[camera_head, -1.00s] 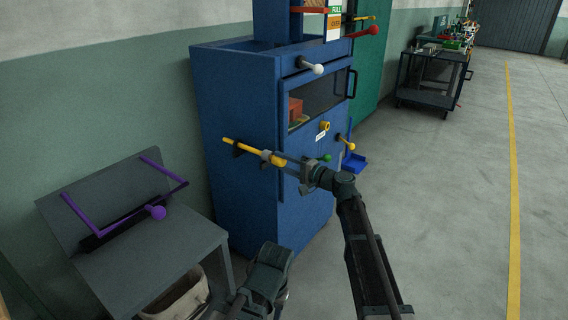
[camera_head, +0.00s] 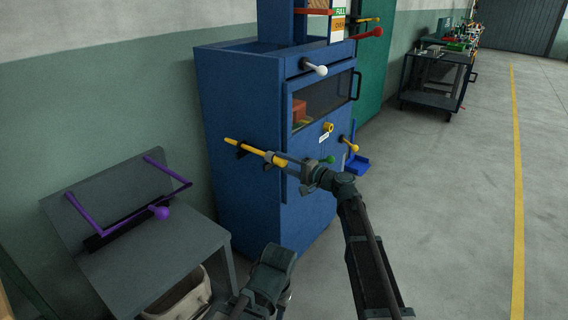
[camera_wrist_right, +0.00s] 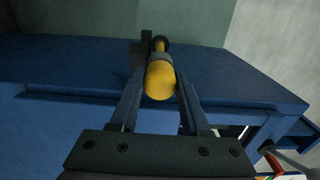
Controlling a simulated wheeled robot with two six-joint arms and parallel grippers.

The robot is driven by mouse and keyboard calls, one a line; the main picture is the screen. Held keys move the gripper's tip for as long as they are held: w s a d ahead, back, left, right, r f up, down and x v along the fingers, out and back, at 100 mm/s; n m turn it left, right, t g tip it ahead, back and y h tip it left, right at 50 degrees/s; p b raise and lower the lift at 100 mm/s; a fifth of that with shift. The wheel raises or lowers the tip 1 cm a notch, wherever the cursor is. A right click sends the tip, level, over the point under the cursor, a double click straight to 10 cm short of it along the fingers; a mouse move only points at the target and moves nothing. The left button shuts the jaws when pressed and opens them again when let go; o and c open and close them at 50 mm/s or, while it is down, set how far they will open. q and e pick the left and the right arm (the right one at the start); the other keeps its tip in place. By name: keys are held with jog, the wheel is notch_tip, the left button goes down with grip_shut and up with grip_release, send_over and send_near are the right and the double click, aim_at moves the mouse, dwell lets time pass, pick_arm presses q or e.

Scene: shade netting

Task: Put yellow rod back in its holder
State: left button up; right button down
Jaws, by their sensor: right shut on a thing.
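The yellow rod (camera_head: 250,149) lies almost level along the near side of the blue cabinet. It passes at the dark brackets of its holder (camera_head: 241,153) on that side; whether it is fully seated I cannot tell. My right gripper (camera_head: 284,161) is shut on the rod's near, thicker end. In the right wrist view the rod's rounded yellow end (camera_wrist_right: 160,82) sits between the two fingers of my right gripper (camera_wrist_right: 160,98), with a grey collar and a dark bracket beyond it.
The blue cabinet (camera_head: 240,205) carries a white-knobbed lever (camera_head: 319,70), a red-knobbed lever (camera_head: 376,32) and a green knob (camera_head: 329,159). A grey table (camera_head: 150,255) with a purple bar frame (camera_head: 95,225) stands at left.

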jog(key=shift+c, duration=1.5)
grip_release()
jog(key=v, duration=1.3)
jog(key=shift+s+d, duration=0.25)
jog(key=shift+d, duration=0.05)
